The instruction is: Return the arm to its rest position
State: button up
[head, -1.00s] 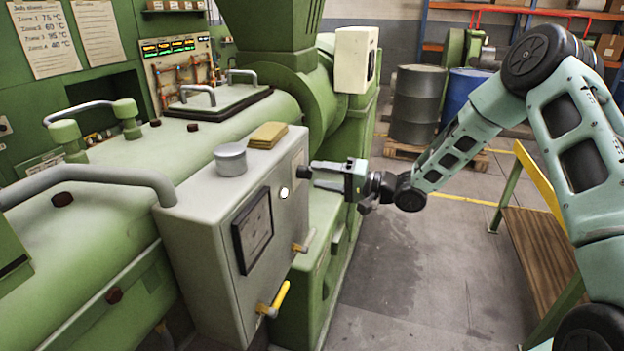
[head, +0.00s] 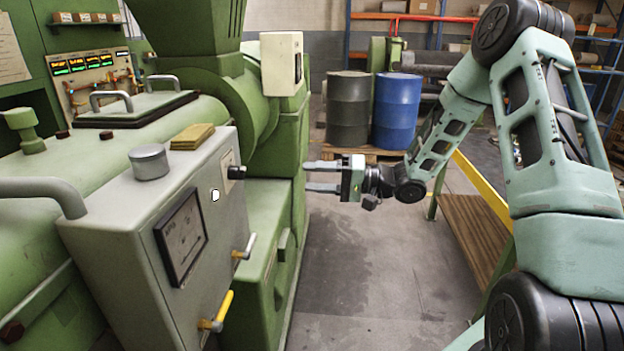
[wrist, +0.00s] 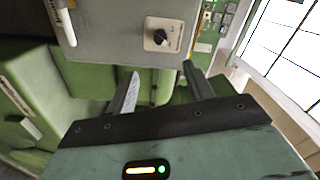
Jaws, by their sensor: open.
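My gripper (head: 322,176) is open and empty. A black knob (head: 236,172) sits on the box's right-hand face, left of the fingertips. In the wrist view the fingers (wrist: 160,85) stand apart, and the black knob (wrist: 160,37) with a white mark shows beyond them on the grey panel. My arm reaches in from the right side of the head view.
A green extruder (head: 262,95) fills the left. A tin (head: 149,163) and a yellow pad (head: 192,137) lie on the box. Drums (head: 349,110) stand behind. A yellow-railed bench (head: 480,235) is under my arm. Floor between is clear.

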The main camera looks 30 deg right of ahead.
dwell(0.3)
jog(key=s+a+f+n+g+h+b, duration=0.1)
jog(key=a+f+n+g+h+b, duration=0.2)
jog(key=a+h, duration=0.85)
jog(key=s+a+f+n+g+b, duration=0.1)
jog(key=s+a+n+g, duration=0.1)
jog(key=s, duration=0.8)
jog(key=s+a+f+n+g+h+b, duration=0.1)
jog(key=s+a+n+g, duration=0.2)
jog(key=s, duration=0.7)
jog(key=s+a+f+n+g+h+b, duration=0.1)
jog(key=s+a+n+g, duration=0.1)
jog(key=s, duration=0.9)
jog(key=shift+a+f+n+g, duration=0.15)
jog(key=shift+a+n+g, duration=0.15)
jog(key=shift+a+n, duration=0.45)
jog(key=shift+a+h, duration=0.1)
jog(key=shift+h, duration=0.15)
